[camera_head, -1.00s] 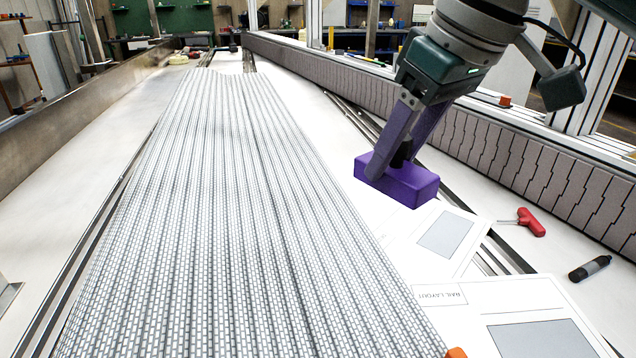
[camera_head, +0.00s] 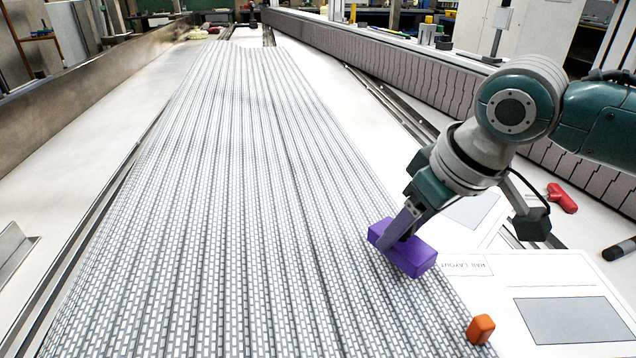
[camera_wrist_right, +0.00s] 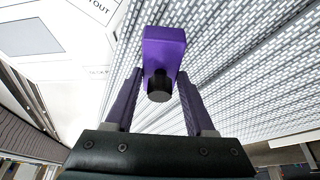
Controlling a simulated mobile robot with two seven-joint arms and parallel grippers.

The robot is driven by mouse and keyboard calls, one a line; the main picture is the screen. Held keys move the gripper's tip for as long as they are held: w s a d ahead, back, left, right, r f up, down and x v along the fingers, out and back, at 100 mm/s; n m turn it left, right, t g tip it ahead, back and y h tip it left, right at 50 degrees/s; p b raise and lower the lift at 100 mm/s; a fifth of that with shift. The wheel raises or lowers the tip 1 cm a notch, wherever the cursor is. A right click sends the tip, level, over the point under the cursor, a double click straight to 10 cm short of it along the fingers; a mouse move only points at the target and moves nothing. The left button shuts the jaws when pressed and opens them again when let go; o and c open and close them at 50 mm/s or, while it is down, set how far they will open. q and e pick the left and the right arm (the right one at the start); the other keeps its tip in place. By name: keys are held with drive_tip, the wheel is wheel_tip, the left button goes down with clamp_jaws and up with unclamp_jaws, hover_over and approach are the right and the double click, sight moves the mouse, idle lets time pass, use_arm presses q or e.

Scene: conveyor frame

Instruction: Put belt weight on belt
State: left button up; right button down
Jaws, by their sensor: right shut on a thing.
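The belt weight is a purple block (camera_head: 412,259) with a dark round knob. It is over the right edge of the patterned grey-and-white belt (camera_head: 230,200) in the head view. My right gripper (camera_head: 400,235) is shut on the weight by its knob. The weight also shows in the right wrist view (camera_wrist_right: 165,48), with the dark knob between the two fingers (camera_wrist_right: 157,92). I cannot tell whether its underside touches the belt. My left gripper is not in view.
An orange block (camera_head: 481,329) sits at the belt's right edge, near the front. Printed sheets (camera_head: 500,290), a red-handled tool (camera_head: 562,198) and a dark cylinder (camera_head: 620,249) lie to the right. A metal side wall (camera_head: 70,115) runs along the left. The belt's middle is clear.

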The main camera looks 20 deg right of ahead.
drive_tip(key=shift+w+f, duration=0.1)
drive_tip(key=shift+f, duration=0.95)
drive_tip(key=shift+f, duration=0.2)
drive_tip(key=shift+c, duration=1.2)
unclamp_jaws()
drive_tip(key=shift+r, duration=0.2)
drive_tip(key=a+p+v, duration=0.1)
drive_tip(key=p+v, duration=0.3)
drive_tip(key=v, duration=0.7)
drive_tip(key=s+a+f+n, duration=0.1)
drive_tip(key=s+a+f, duration=0.2)
drive_tip(key=s+a, duration=0.5)
drive_tip(key=s+d+m, duration=0.1)
drive_tip(key=s, duration=0.8)
drive_tip(key=shift+d+f+g+h, duration=0.25)
drive_tip(key=shift+d+g+h, duration=0.15)
